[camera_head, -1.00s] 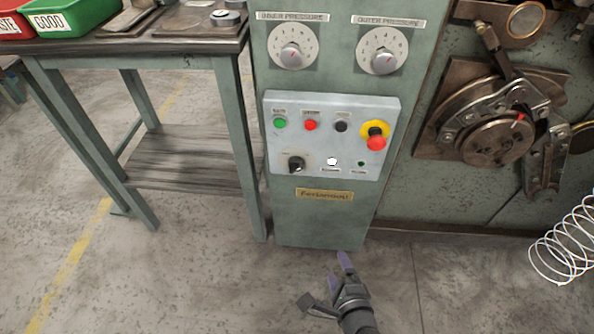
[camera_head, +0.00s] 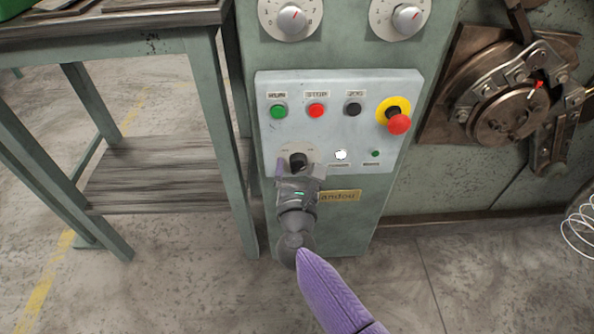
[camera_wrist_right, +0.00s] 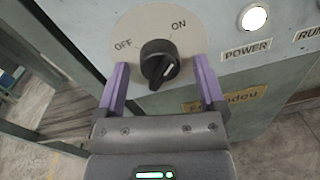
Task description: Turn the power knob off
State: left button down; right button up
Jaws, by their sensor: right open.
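The black power knob (camera_head: 298,160) sits at the lower left of the grey control panel (camera_head: 330,90). In the right wrist view the knob (camera_wrist_right: 158,62) is on a round beige plate (camera_wrist_right: 185,35) marked OFF at upper left and ON at upper right. A pale mark shows on the knob's lower right. My right gripper (camera_wrist_right: 160,72) is open, with one purple finger on each side of the knob. Contact cannot be told. In the head view my right gripper (camera_head: 299,170) partly covers the knob's plate. My left gripper is out of view.
The white power lamp (camera_head: 341,155) is bright, right of the knob. Green (camera_head: 279,112), red (camera_head: 316,111) and black (camera_head: 353,109) buttons and a red emergency stop (camera_head: 399,124) are above. A table (camera_head: 215,100) stands left; the coiler mechanism (camera_head: 505,115) is right.

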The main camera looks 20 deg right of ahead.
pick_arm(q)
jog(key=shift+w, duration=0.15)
pick_arm(e)
jog(key=c, duration=0.4)
grip_shut()
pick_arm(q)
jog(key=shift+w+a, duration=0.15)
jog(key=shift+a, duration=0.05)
